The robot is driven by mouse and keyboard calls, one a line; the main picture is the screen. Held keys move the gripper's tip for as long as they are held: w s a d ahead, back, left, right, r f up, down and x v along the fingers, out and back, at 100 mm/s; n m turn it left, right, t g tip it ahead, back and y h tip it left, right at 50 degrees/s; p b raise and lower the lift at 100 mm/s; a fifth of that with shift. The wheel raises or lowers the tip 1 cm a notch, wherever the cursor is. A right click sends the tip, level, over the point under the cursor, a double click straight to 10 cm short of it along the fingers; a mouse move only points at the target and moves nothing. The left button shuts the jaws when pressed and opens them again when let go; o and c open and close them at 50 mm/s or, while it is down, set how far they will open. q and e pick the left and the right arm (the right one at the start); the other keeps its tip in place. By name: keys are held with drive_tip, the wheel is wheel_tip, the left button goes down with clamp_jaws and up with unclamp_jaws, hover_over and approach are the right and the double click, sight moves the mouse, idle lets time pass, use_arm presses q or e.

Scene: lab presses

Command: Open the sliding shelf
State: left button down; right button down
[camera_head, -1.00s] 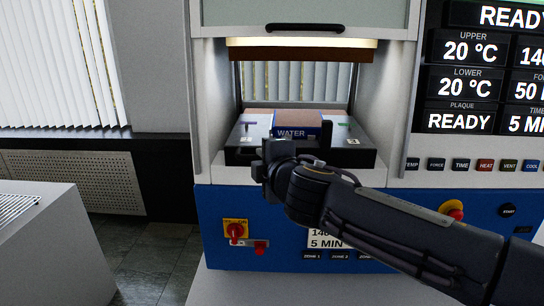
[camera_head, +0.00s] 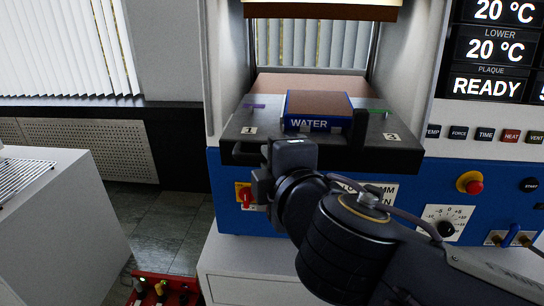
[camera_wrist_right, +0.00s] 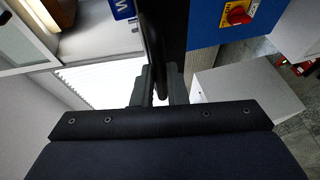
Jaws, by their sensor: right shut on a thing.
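The sliding shelf (camera_head: 330,158) is a dark tray in the press opening, with a front handle (camera_head: 240,152) and plates marked 1 and 3. It juts out over the press's blue front panel. A blue box labelled WATER (camera_head: 318,112) with a brown top sits on the shelf. My right gripper (camera_head: 268,165) is at the shelf's front, shut on the handle, and hides part of it. In the right wrist view, the fingers of my right gripper (camera_wrist_right: 160,88) close around a dark bar beside the shelf's dark edge (camera_wrist_right: 173,35). My left gripper is not in view.
The blue front panel (camera_head: 225,185) below has a red switch (camera_head: 246,196) and a red emergency button (camera_head: 470,183). A white cabinet (camera_head: 60,220) stands at left. A red box (camera_head: 165,288) with knobs is at the lower left. Floor shows between the cabinet and press.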

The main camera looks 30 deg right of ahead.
drive_tip(key=shift+a+f, duration=0.1)
drive_tip(key=shift+f, duration=0.1)
drive_tip(key=c, duration=1.8)
unclamp_jaws()
drive_tip(key=shift+s, duration=0.1)
drive_tip(key=shift+o, duration=1.4)
drive_tip(key=shift+s+a+r, duration=0.1)
drive_tip(key=shift+s, duration=0.05)
drive_tip(key=shift+o, duration=0.3)
drive_tip(key=v, duration=0.7)
drive_tip(key=shift+s, duration=0.35)
drive_tip(key=shift+r, duration=0.1)
